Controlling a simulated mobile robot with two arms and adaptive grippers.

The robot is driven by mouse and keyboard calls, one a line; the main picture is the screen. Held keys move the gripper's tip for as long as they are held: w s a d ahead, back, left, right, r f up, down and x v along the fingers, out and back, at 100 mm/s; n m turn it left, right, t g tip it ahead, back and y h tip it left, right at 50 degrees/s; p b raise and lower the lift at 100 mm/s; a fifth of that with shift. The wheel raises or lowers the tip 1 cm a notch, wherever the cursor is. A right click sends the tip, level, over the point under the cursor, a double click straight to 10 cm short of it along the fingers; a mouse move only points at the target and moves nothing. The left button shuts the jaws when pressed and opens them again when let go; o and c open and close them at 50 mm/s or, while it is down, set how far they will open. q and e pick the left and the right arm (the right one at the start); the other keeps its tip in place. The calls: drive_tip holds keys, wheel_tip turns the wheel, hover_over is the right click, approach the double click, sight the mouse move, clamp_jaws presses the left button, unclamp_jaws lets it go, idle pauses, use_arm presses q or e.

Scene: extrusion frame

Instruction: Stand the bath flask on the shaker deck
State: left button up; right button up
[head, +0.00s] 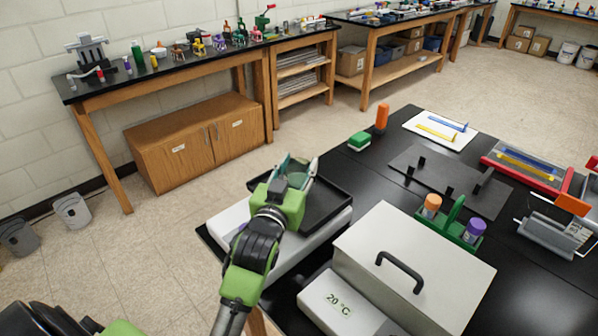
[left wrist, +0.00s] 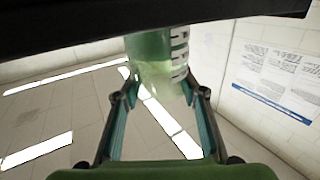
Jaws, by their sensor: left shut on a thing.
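My left gripper (head: 297,168) is over the shaker's black deck (head: 338,192), at its left part in the head view. It is shut on the bath flask (head: 293,174), a pale green glass vessel mostly hidden by the fingers and hand. In the left wrist view the flask (left wrist: 160,62) shows between the two fingers, with white marks on its side. A dark band crosses the top of that view and hides the flask's far end. I cannot tell whether the flask touches the deck. The shaker has a white body (head: 318,238). My right gripper is not in view.
A grey bath box with a handled lid (head: 440,262) and a 20 °C front (head: 345,305) stands right of the shaker. A green rack (head: 450,225) holds orange- and purple-capped bottles. A green block (head: 359,141) and orange cylinder (head: 382,118) stand at the table's far edge.

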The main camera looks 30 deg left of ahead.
use_arm(q)
drive_tip(key=shift+f, duration=0.25)
drive_tip(key=shift+r, duration=0.1)
drive_tip(key=shift+s+d+r, duration=0.1)
drive_tip(key=shift+s, duration=0.1)
drive_tip(key=o, duration=1.1)
drive_tip(key=shift+w+f, duration=0.1)
drive_tip(key=shift+f, duration=0.1)
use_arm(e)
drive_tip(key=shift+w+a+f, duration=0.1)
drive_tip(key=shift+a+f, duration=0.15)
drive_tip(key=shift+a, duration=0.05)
use_arm(q)
drive_tip(key=shift+r, duration=0.1)
